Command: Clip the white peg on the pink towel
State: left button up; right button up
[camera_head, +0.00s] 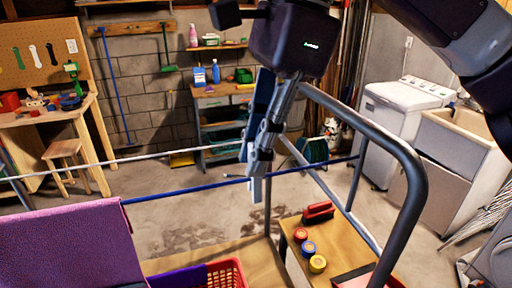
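The pink towel (70,245), purplish pink in this light, hangs at the lower left, its top edge close to the blue line (175,192). My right gripper (256,190) points down in the middle of the view, in front of the blue line and well to the right of the towel. I see its fingers nearly edge-on, so I cannot tell whether they are open or shut. I cannot make out a white peg for certain; pale parts near the fingertips cannot be told from the fingers. My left gripper is not in view.
A grey tubular rail (412,190) curves at the right. Below stand a red basket (232,272) and a wooden top (290,226) with a red brush (318,212) and red, blue and yellow round items. A white line (150,155) runs behind. Floor beyond is mostly clear.

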grip_shut()
jog(key=shift+r, duration=0.15)
jog(key=shift+r+p, duration=2.55)
jog(key=shift+r, duration=0.1)
